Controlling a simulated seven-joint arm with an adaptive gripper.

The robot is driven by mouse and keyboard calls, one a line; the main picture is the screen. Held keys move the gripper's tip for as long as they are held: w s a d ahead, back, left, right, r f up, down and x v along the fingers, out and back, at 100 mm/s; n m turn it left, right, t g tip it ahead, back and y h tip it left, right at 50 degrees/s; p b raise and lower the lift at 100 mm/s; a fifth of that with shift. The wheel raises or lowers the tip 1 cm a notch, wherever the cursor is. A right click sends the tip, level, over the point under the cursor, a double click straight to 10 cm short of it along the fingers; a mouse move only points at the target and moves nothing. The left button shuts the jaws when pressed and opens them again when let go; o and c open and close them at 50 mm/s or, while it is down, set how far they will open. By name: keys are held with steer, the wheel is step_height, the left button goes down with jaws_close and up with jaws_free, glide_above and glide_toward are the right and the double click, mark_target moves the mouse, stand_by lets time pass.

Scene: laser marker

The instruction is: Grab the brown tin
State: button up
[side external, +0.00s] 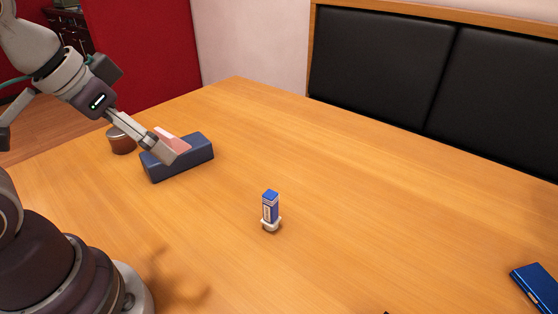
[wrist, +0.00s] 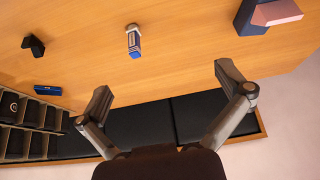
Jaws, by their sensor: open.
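The brown tin (side external: 121,143), a small round tin with a greyish lid, stands on the wooden table at the left in the side view, behind my gripper. It does not show in the wrist view. My gripper (side external: 163,148) is beside the tin, to its right in the side view, with its tips overlapping the dark blue block in the picture. Whether the tips touch the block I cannot tell. In the wrist view my gripper (wrist: 165,88) has its two fingers wide apart with nothing between them.
The dark blue block (side external: 185,162) with a pink piece (side external: 170,139) on it lies close to the tin. A blue-and-white upright item (side external: 270,207) stands mid-table. A blue object (side external: 538,286) lies at the right. A black object (wrist: 34,45) shows too. Much of the table is clear.

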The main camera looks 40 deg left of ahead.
steer(key=w+a+r+n+y, duration=0.1)
steer(key=w+a+n+y, duration=0.1)
steer(key=w+a+n, duration=0.4)
steer(key=n+g+y, duration=0.3)
steer(key=n+y, duration=0.1)
steer(key=n, duration=0.3)
glide_toward(118, 132)
steer(key=shift+n, duration=0.3)
steer(key=x, duration=0.5)
steer(key=shift+w+a+r, duration=0.1)
steer(key=shift+a+r, duration=0.05)
steer(key=shift+a, duration=0.25)
steer(key=x, duration=0.4)
steer(key=shift+d+f, duration=0.3)
steer(key=shift+f, duration=0.05)
steer(key=shift+x, duration=0.75)
steer(key=c, duration=1.3)
